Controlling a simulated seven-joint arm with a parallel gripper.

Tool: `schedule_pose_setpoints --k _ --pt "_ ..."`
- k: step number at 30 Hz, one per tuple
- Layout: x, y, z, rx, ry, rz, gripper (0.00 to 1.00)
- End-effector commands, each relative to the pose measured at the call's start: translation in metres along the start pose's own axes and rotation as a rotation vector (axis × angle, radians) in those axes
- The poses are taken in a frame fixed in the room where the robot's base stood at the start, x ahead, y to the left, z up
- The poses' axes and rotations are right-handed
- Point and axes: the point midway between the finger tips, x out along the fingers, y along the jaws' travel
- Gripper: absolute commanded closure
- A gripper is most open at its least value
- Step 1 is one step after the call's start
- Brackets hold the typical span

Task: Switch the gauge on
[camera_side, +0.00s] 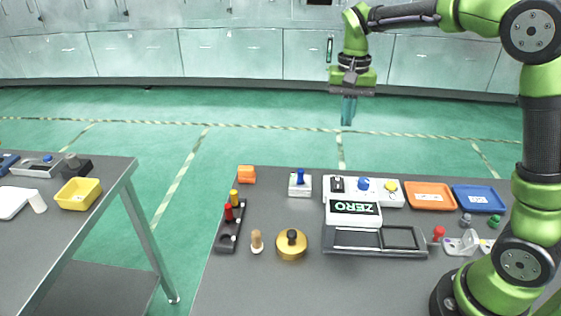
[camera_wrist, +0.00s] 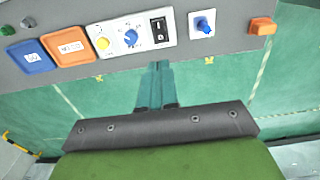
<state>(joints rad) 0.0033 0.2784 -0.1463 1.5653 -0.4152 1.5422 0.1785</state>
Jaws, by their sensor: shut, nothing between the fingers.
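The gauge is a white unit (camera_side: 352,218) on the grey table, with a dark panel reading ZERO in green-white letters. Its control box carries a black rocker switch (camera_side: 337,184), a blue knob (camera_side: 363,184) and a yellow button (camera_side: 391,186). In the wrist view the rocker switch (camera_wrist: 158,27) shows white marks, beside the blue knob (camera_wrist: 131,37) and yellow button (camera_wrist: 103,43). I cannot tell which side is pressed. My gripper (camera_side: 348,122) is shut and empty, fingers pointing down, raised well above the table. In the wrist view its fingertips (camera_wrist: 157,66) appear just below the box, apart from it.
A blue lever on a white base (camera_side: 300,184) and an orange block (camera_side: 247,175) stand left of the gauge. Orange (camera_side: 430,196) and blue (camera_side: 478,199) trays lie right. A brass weight (camera_side: 291,245) and dark frame (camera_side: 375,251) sit in front. Air around my gripper is clear.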

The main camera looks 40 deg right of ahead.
Motion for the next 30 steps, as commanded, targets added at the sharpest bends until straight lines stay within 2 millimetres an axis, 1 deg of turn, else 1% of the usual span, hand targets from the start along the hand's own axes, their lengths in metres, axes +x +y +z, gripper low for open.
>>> schedule_pose_setpoints --k 1,6,9,12,16,20,26,28,29,30 --pt "-0.014 -0.001 0.001 0.000 0.005 -0.005 1.00" --pt "-0.050 -0.001 0.006 -0.001 0.003 -0.003 1.00" --pt "-0.067 -0.001 0.009 0.000 0.003 -0.003 1.00" --pt "-0.077 -0.001 0.010 0.000 0.001 -0.002 1.00" --pt "-0.084 0.000 0.011 -0.001 0.001 0.000 1.00" --pt "-0.085 0.000 0.012 -0.001 -0.001 0.000 1.00" --pt "-0.085 0.000 0.011 -0.002 0.001 0.000 1.00" --pt "-0.084 -0.001 0.009 -0.013 0.015 -0.003 1.00" --pt "-0.083 -0.001 0.007 -0.023 0.023 -0.006 1.00" --pt "-0.076 -0.002 0.006 -0.041 0.027 -0.008 1.00"
